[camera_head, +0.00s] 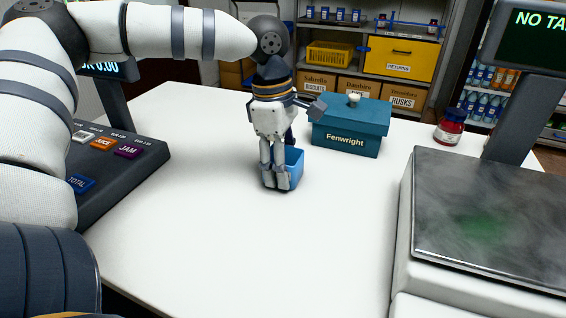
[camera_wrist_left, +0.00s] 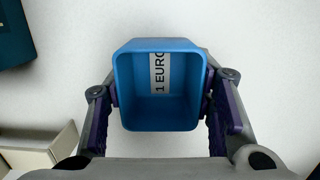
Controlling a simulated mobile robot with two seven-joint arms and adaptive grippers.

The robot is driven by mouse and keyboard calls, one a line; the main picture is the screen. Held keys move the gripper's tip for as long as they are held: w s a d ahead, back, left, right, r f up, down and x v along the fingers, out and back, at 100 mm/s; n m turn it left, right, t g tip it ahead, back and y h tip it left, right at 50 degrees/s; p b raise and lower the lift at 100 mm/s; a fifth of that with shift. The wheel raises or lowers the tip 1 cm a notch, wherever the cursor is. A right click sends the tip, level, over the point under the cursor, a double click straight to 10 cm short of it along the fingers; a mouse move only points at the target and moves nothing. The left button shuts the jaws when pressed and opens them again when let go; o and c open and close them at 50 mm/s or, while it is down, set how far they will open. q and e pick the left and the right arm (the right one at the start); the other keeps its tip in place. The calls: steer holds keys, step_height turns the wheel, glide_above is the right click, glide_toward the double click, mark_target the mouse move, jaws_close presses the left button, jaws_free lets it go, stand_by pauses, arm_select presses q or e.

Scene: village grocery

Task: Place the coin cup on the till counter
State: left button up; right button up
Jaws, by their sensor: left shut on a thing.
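The coin cup (camera_head: 294,166) is a small blue square cup with an open top. In the head view it is partly hidden behind my left gripper (camera_head: 279,186), at the middle of the white till counter (camera_head: 220,230). In the left wrist view I look down into the cup (camera_wrist_left: 133,122), and a white label reading "1 EURO" shows inside. My left gripper (camera_wrist_left: 160,105) is shut on the cup, with one finger at each side. The cup appears upright and on or just above the counter; I cannot tell if it touches. My right gripper is not in view.
A scale (camera_head: 490,215) takes up the right side, and a till keypad (camera_head: 110,160) the left. The counter's front middle is clear.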

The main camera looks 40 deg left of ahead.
arm_select(q)
steer(key=shift+f, duration=0.15)
steer(key=o, duration=0.9)
steer(key=shift+o, duration=0.2)
step_height(320, 180, up, 12)
steer(key=a, duration=0.1)
steer(key=shift+s+a, duration=0.2)
steer(key=shift+s, duration=0.05)
